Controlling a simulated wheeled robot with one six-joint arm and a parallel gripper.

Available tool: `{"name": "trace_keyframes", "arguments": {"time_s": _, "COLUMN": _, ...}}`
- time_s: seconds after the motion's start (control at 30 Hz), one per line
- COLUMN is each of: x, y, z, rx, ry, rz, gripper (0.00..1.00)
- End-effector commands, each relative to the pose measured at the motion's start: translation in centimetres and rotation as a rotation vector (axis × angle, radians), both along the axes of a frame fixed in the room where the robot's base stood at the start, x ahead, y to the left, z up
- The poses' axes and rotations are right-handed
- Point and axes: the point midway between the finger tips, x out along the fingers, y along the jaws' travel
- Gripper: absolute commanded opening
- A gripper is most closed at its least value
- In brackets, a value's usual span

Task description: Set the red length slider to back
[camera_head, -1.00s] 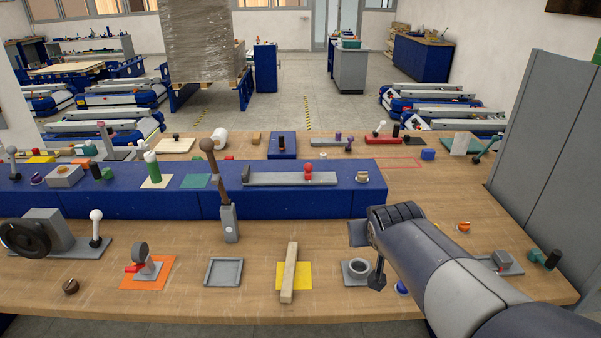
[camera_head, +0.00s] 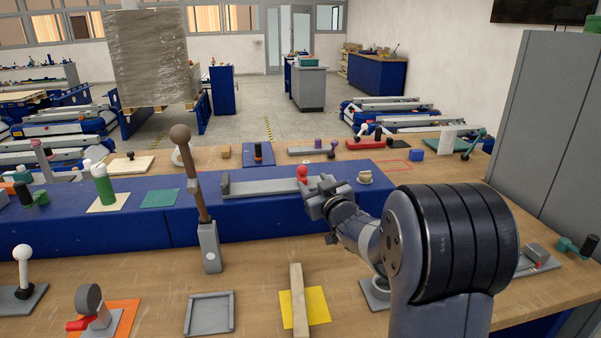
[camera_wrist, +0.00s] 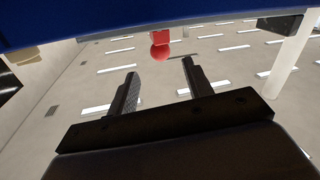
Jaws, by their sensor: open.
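The red slider knob (camera_head: 302,173) stands on a long grey rail (camera_head: 255,187) on top of the blue raised block (camera_head: 150,222). It sits right of the rail's middle. My gripper (camera_head: 318,190) is just right of and in front of the knob in the head view, partly hiding the rail's right part. In the wrist view the two dark fingers (camera_wrist: 160,82) are spread with nothing between them. The red knob (camera_wrist: 160,51) shows beyond the fingertips, roughly centred on the gap and apart from them.
A tall brown-knobbed lever (camera_head: 195,185) stands left of the rail, in front of the block. A small beige knob (camera_head: 365,177) is right of my gripper. A wooden bar (camera_head: 298,300) on a yellow sheet and a grey tray (camera_head: 209,314) lie in front.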

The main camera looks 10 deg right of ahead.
Motion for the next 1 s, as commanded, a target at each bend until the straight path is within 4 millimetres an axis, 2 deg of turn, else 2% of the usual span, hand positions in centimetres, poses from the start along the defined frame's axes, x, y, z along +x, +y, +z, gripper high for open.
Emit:
{"name": "trace_keyframes", "arguments": {"time_s": 0.3, "x": 5.6, "y": 1.1, "z": 0.1, "rx": 0.0, "ry": 0.002, "rz": 0.0, "gripper": 0.48}}
{"name": "trace_keyframes", "arguments": {"time_s": 0.5, "x": 7.7, "y": 1.6, "z": 0.1, "rx": 0.0, "ry": 0.002, "rz": -0.001, "gripper": 0.48}}
{"name": "trace_keyframes", "arguments": {"time_s": 0.7, "x": 8.5, "y": 1.7, "z": 0.0, "rx": 0.0, "ry": 0.001, "rz": -0.001, "gripper": 0.48}}
{"name": "trace_keyframes", "arguments": {"time_s": 0.93, "x": 8.5, "y": 1.7, "z": 0.0, "rx": 0.0, "ry": 0.002, "rz": -0.001, "gripper": 0.48}}
{"name": "trace_keyframes", "arguments": {"time_s": 1.0, "x": 8.5, "y": 1.7, "z": 0.0, "rx": 0.0, "ry": 0.002, "rz": -0.001, "gripper": 0.43}}
